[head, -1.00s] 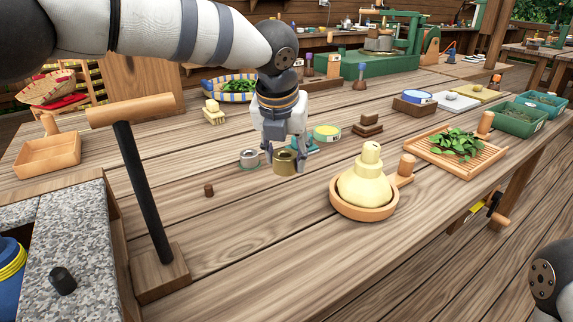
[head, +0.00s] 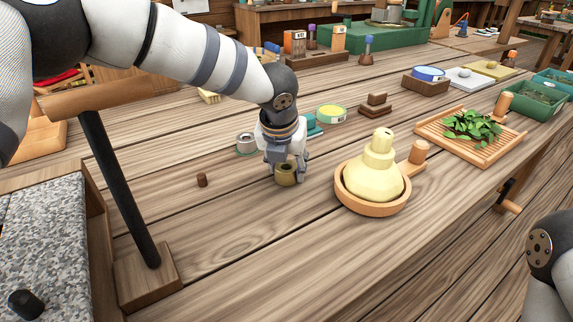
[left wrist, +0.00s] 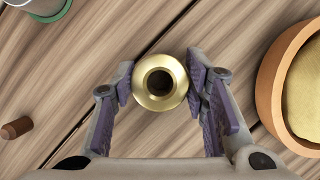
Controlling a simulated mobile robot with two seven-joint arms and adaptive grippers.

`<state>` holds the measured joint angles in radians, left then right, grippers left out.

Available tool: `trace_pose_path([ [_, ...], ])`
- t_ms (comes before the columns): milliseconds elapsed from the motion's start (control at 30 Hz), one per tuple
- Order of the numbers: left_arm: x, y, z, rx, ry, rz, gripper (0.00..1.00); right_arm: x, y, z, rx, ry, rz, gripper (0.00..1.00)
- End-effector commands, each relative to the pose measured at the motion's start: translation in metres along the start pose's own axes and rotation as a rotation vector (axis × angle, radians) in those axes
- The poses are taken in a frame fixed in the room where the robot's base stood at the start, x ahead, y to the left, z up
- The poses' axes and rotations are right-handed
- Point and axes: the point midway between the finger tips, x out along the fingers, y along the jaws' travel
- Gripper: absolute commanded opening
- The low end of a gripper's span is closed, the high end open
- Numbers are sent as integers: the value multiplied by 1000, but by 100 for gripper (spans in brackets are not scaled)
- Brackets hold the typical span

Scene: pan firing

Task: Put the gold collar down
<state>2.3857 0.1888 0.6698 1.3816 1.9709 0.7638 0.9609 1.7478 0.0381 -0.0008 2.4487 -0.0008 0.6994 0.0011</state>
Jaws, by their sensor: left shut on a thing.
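The gold collar (head: 286,178) is a short brass ring with a flared rim and a dark bore. My left gripper (head: 286,168) is shut on it, pointing down, just left of the pale yellow stepped form in its round wooden dish. In the left wrist view the collar (left wrist: 160,103) sits between the two purple-padded fingers of my left gripper (left wrist: 159,84), its bore facing the camera. The collar is upright at or close above the tabletop; I cannot tell whether it touches. My right gripper is out of view.
The wooden dish (head: 372,209) with the yellow form (head: 376,176) stands right of the collar. The tabletop (head: 270,235) in front is clear.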

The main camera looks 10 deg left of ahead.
Motion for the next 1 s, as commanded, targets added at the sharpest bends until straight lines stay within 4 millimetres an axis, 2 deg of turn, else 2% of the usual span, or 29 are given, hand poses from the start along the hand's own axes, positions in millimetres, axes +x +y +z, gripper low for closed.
trace_pose_path([
  [100,0,0,0,0,-2,-1,0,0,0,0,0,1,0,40],
  [133,1,0,0,0,-1,0,43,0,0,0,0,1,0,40],
  [200,1,0,0,0,-1,0,59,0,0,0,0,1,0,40],
  [233,1,0,0,0,-1,0,61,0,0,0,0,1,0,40],
  [567,-4,0,1,0,-3,0,61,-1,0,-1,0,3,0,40],
  [667,-26,0,3,0,-8,-2,61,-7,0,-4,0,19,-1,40],
  [800,-68,0,4,0,-13,-2,61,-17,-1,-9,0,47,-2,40],
  [900,-93,0,4,-1,-11,-2,61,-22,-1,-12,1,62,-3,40],
  [1000,-110,0,2,0,-7,-1,61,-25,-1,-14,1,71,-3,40],
])
